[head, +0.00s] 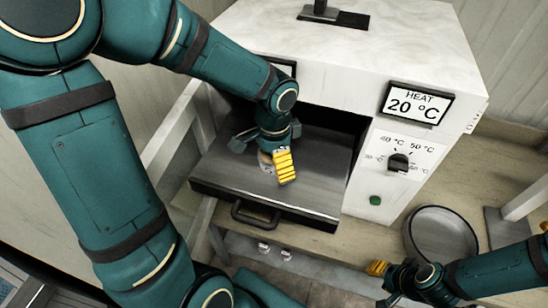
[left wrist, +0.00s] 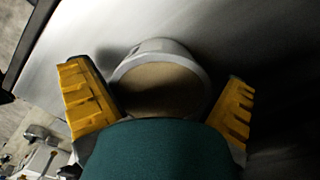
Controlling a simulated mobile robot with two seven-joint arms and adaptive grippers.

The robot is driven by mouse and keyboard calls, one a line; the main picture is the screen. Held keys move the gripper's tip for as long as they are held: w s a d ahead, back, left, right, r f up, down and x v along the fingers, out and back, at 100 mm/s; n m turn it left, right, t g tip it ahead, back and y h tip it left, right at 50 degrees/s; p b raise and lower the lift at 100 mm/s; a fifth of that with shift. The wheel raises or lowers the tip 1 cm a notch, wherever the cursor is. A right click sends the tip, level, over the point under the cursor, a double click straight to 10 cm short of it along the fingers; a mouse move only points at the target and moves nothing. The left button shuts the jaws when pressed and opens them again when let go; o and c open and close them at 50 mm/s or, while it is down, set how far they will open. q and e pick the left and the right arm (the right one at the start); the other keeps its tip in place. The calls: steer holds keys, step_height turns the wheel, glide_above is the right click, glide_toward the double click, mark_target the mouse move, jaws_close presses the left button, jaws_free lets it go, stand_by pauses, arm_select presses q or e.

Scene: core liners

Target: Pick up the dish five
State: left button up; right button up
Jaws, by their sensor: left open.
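A small round dish (left wrist: 160,88) with a pale rim and tan contents lies on the dark pulled-out tray (head: 230,173) of the white heater. In the head view the dish (head: 266,160) is mostly hidden by my left gripper, and I cannot surely read a number on it. My left gripper (head: 274,168) is low over the tray. In the left wrist view its yellow fingers stand open on both sides of the dish, with gaps on each side. My right gripper (head: 379,276) is at the lower right, away from the tray; its opening is unclear.
The white heater (head: 350,45) rises behind the tray, with a display (head: 418,103) reading 20 °C and a dial (head: 398,162). The tray has a front handle (head: 254,216). A round grey pan (head: 440,235) sits on the bench at right. Small items (head: 275,250) lie below the tray.

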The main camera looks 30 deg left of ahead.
arm_select(q)
steer(key=c, duration=1.1)
steer(key=shift+r, duration=0.1)
steer(key=shift+c, duration=0.2)
